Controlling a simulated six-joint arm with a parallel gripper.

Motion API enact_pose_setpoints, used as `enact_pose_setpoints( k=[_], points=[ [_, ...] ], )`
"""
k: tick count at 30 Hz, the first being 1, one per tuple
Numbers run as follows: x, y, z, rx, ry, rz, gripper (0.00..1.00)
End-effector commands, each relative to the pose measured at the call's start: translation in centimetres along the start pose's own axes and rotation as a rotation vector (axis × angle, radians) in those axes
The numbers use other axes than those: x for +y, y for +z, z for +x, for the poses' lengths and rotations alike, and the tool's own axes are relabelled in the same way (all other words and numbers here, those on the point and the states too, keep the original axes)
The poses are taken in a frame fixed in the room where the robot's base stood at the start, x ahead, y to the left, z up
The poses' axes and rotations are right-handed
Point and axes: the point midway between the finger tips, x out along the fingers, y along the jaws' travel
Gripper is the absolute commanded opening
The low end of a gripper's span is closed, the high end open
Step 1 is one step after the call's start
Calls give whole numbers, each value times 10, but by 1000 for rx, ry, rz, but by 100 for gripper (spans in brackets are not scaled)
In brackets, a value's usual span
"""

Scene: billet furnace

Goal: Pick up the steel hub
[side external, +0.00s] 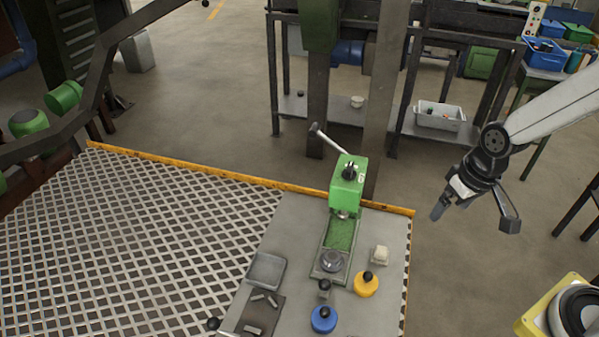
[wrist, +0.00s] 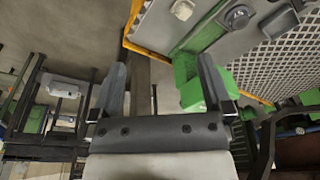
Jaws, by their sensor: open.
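A round grey metal part, which looks like the steel hub (side external: 331,261), sits at the front end of the green press's base on the grey table plate. It also shows at the upper right of the wrist view (wrist: 238,17). My gripper (side external: 475,213) is open and empty, in the air to the right of the table and well apart from the hub. In the wrist view my gripper's two fingers (wrist: 162,78) are spread wide with nothing between them.
The green press (side external: 347,185) with its lever stands behind the hub. A yellow knobbed piece (side external: 367,286), a blue knobbed piece (side external: 324,320), a white block (side external: 380,255) and a grey tray (side external: 266,270) are near it. A yellow rail (side external: 240,178) edges the table.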

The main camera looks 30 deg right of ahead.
Motion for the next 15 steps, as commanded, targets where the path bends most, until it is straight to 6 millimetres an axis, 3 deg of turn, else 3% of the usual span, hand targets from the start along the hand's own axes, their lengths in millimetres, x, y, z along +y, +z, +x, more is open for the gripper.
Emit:
enact_pose_setpoints(
  k=[15],
  points=[
    [-35, -2, 61, -407, -193, 539, 100]
  ],
)
